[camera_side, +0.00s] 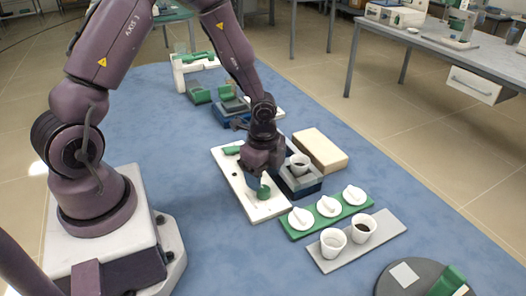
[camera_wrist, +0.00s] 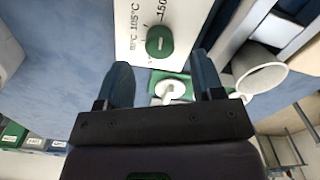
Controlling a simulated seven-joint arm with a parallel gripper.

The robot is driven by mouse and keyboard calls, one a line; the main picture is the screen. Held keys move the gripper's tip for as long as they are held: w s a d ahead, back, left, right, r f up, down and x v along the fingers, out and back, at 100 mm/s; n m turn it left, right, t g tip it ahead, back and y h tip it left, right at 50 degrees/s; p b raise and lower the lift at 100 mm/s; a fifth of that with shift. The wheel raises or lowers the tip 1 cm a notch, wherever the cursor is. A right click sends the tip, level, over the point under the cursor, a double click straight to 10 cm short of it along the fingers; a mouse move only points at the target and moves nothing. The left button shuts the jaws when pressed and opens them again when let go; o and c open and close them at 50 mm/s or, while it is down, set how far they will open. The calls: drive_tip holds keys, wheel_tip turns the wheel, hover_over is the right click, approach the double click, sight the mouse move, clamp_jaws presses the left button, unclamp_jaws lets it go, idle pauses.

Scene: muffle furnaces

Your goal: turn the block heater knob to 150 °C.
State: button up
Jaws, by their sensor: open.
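The green knob (camera_wrist: 160,42) sits on a white panel (camera_wrist: 128,30) printed with temperature marks; "105°C" and "150" are readable in the wrist view. It also shows in the side view as a green knob (camera_side: 264,193) near the front end of the panel (camera_side: 273,209). Which mark the knob points to is unclear. My gripper (camera_wrist: 164,75) is open, its two blue fingers apart with nothing held. In the side view my gripper (camera_side: 262,174) hangs just above the knob. Whether a finger touches it cannot be told.
A beige slab (camera_side: 320,150) lies behind. A green rack (camera_side: 294,232) carries white lidded pieces, and a grey tray (camera_side: 375,246) carries two cups. Blue table (camera_side: 190,180) is clear to the left.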

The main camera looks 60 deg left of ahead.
sight(263, 188)
wheel_tip(263, 188, up, 8)
drive_tip(key=shift+r, duration=0.15)
idle(0.4)
drive_tip(key=s+d+r+n+t, duration=0.2)
drive_tip(key=s+r+n, duration=0.4)
drive_tip(key=r, duration=0.4)
drive_tip(key=s+d+r+n+t, duration=0.2)
drive_tip(key=s+r+n+t, duration=0.1)
drive_tip(key=s+r+n, duration=0.4)
wheel_tip(263, 188, up, 3)
drive_tip(key=shift+s+t, duration=0.15)
drive_tip(key=shift+t, duration=0.15)
